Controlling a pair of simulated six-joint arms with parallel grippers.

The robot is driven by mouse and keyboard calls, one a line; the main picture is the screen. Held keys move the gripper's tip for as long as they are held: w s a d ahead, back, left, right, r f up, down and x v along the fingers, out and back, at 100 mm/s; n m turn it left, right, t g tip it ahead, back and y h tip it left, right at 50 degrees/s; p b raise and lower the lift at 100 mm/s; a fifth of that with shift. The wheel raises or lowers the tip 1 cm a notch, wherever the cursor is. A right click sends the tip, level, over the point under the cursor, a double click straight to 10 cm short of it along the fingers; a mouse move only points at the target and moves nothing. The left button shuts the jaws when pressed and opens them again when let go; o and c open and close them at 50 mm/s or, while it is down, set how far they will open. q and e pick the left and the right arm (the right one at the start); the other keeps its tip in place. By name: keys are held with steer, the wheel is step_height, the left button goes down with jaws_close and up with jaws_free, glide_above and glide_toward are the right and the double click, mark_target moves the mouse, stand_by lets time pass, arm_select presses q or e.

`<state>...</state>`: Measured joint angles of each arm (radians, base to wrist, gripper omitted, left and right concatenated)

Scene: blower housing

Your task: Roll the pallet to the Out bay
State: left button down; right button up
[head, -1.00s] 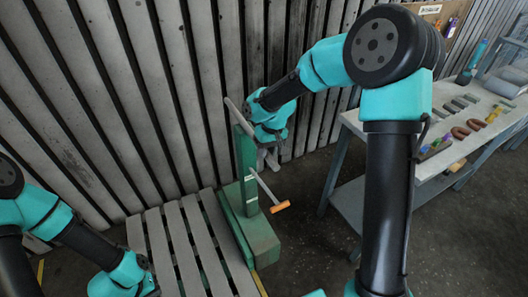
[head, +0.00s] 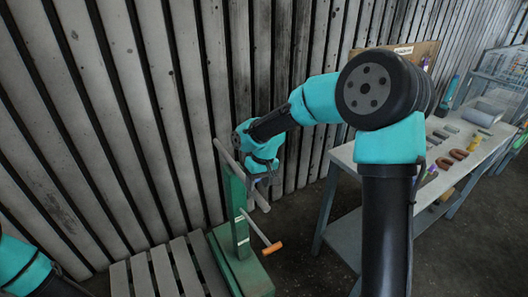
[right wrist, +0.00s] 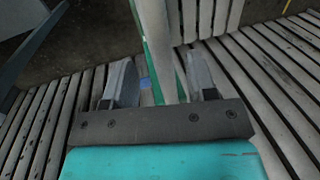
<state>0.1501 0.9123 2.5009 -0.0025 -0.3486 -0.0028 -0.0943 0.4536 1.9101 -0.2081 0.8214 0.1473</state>
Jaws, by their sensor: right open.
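The slatted wooden pallet (head: 168,272) lies on the floor at the bottom left of the head view, its near part cut off. A green upright post (head: 236,215) on a green base (head: 245,272) stands at its right side. A pale crossbar (head: 228,155) slants across the post's top. My right gripper (head: 262,188) is at this bar, partly hidden behind its own wrist. In the right wrist view its open jaws (right wrist: 160,78) have the pale bar (right wrist: 155,40) passing between them, with gaps on both sides. My left gripper is outside the head view. No Out bay marking is readable.
A thin lever with an orange grip (head: 272,248) sticks out from the post to the right. A grey workbench (head: 345,155) with tools and coloured parts stands at the right. A slatted wall (head: 110,130) closes the back. Dark floor (head: 315,265) is clear between post and bench.

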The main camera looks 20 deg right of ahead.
step_height(320, 180, up, 14)
steer(key=d, duration=0.2)
steer(key=shift+w+d+f, duration=0.15)
steer(key=shift+d+f, duration=0.1)
steer(key=shift+d, duration=0.05)
steer(key=shift+f, duration=0.1)
